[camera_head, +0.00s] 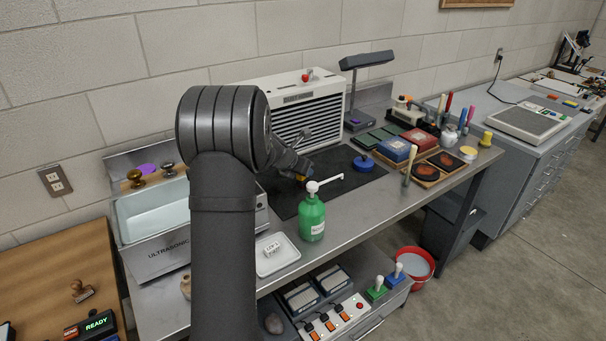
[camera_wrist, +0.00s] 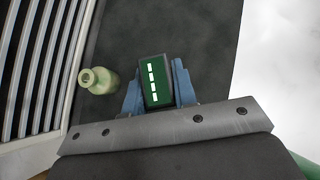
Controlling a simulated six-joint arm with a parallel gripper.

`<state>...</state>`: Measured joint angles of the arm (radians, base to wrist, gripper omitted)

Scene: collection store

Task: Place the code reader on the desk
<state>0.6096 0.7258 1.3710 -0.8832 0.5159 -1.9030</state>
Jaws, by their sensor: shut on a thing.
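My gripper (camera_head: 300,172) is over the dark mat on the metal bench, in front of the slatted unit. In the wrist view its blue fingers (camera_wrist: 158,90) are shut on a small dark block with a green face and white dashes, which appears to be the code reader (camera_wrist: 154,82). In the head view my arm and gripper mostly hide it. The brown wooden desk (camera_head: 45,270) is at the lower left, with a stamp (camera_head: 81,290) and a dark device reading READY (camera_head: 92,326) on it.
A pale green bottle (camera_wrist: 98,80) stands close left of the held block in the wrist view. A green pump bottle (camera_head: 312,218), white tray (camera_head: 277,254) and ultrasonic bath (camera_head: 160,250) are on the bench. The slatted unit (camera_head: 290,110) stands behind. The desk's middle looks clear.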

